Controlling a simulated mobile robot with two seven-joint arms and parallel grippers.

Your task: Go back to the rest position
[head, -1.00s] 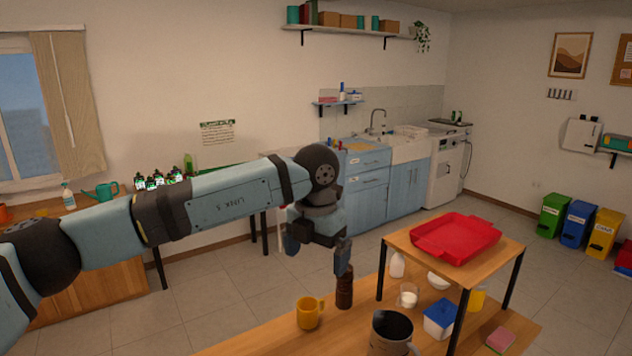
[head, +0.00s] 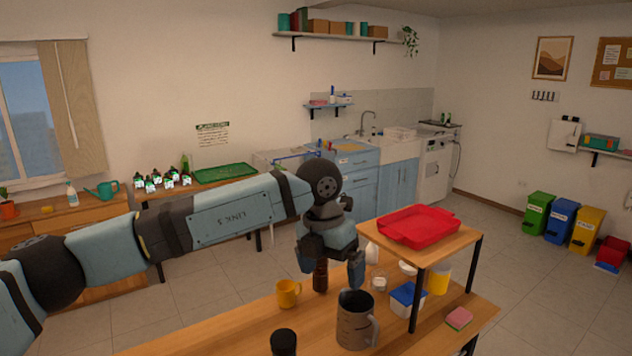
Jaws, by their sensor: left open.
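My left gripper (head: 331,268) points down over the wooden table (head: 225,325), its two fingers apart. A dark brown dispenser (head: 320,277) stands upright on the table, seen between or just behind the fingers. I cannot tell whether a finger touches it. The gripper's body hides the dispenser's top. A yellow mug (head: 288,293) stands left of it. A large grey jug (head: 355,320) stands nearer to me. A black-capped jar (head: 284,343) is cut off by the bottom edge. My right gripper is not in view.
A raised wooden shelf (head: 440,247) with a red tray (head: 418,228) stands right of the gripper. Below it are a blue-and-white box (head: 407,299), a yellow container (head: 439,280) and a pink sponge (head: 459,318). The table's left part is clear.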

